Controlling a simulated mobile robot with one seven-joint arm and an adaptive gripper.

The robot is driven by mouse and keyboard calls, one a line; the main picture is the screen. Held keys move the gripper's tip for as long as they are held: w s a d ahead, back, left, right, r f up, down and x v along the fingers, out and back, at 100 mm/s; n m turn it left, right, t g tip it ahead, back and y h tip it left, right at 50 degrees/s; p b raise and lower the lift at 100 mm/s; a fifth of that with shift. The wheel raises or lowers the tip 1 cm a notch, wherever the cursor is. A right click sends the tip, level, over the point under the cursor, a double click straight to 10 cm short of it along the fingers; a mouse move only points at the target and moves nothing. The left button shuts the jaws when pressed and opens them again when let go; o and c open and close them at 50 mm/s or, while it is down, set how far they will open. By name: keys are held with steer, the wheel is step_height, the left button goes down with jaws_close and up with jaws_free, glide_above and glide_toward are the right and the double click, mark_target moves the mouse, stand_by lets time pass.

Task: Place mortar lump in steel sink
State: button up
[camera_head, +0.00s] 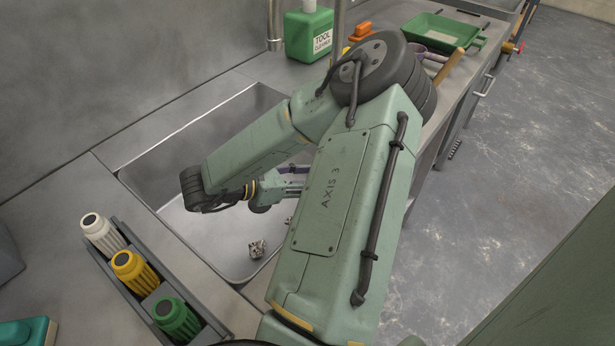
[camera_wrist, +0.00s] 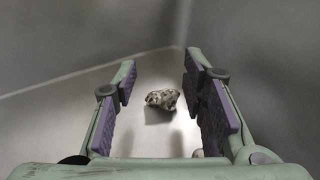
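The steel sink (camera_head: 232,128) is a sunken basin in the counter, and its bare floor and walls fill much of the wrist view. A grey, speckled mortar lump (camera_head: 258,249) lies on the sink floor. A second small lump (camera_head: 288,220) shows partly behind my arm. My gripper (camera_head: 292,180) is low inside the sink, mostly hidden by my arm links. In the wrist view my gripper (camera_wrist: 160,75) is open, with purple pads wide apart. A lump (camera_wrist: 163,98) lies beyond and between the pads, touching neither. A pale bit (camera_wrist: 198,153) shows beside the right finger.
A rack with white, yellow and green-capped bottles (camera_head: 143,273) stands at the sink's near left edge. A green tool cleaner bottle (camera_head: 308,32) stands behind the sink. A green tray (camera_head: 440,32) and a wooden-handled tool (camera_head: 449,66) lie on the counter to the right.

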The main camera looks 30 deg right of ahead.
steer(key=shift+o, duration=1.4)
steer(key=shift+r, duration=0.1)
steer(key=shift+r+p, duration=0.55)
steer(key=shift+p, duration=0.4)
steer(key=b+v, duration=0.3)
steer(key=v, duration=0.9)
steer(key=shift+f, duration=0.1)
